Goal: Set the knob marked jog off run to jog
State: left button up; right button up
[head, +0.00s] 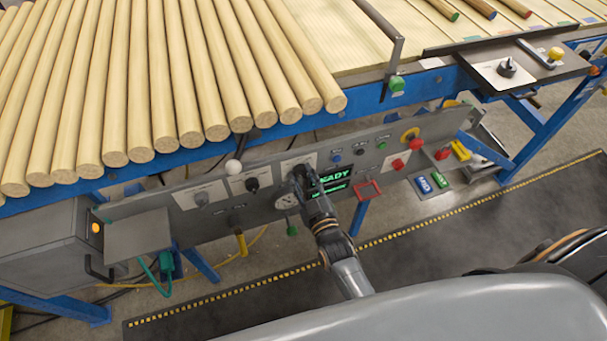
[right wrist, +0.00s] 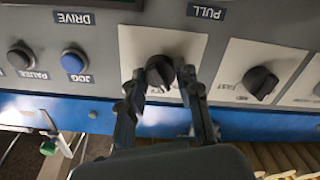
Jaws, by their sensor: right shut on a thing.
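A black knob (right wrist: 159,70) on a white plate (right wrist: 185,42) is between the two fingers of my right gripper (right wrist: 161,86) in the right wrist view. The gripper is shut on this knob. The fingers cover the plate's lower part, and I cannot read its marks or tell which setting the knob points to. In the head view my right gripper (head: 299,178) reaches the grey control panel (head: 228,212) from below and hides most of the knob. My left gripper is not in view.
Another black knob (right wrist: 260,82), with a plate marked FAST, sits beside the held one. A blue button (right wrist: 73,62) marked JOG and a dark button (right wrist: 19,57) marked PAUSE are near. A green display (head: 333,179) reads READY. Wooden rods (head: 150,75) lie above the panel.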

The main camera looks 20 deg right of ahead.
jog(key=shift+n, duration=0.8)
jog(key=o, duration=1.2)
jog(key=shift+c, duration=0.2)
jog(key=shift+s, duration=0.1)
jog(key=s, duration=1.2)
jog(key=shift+d, duration=0.15)
jog(key=shift+w, duration=0.1)
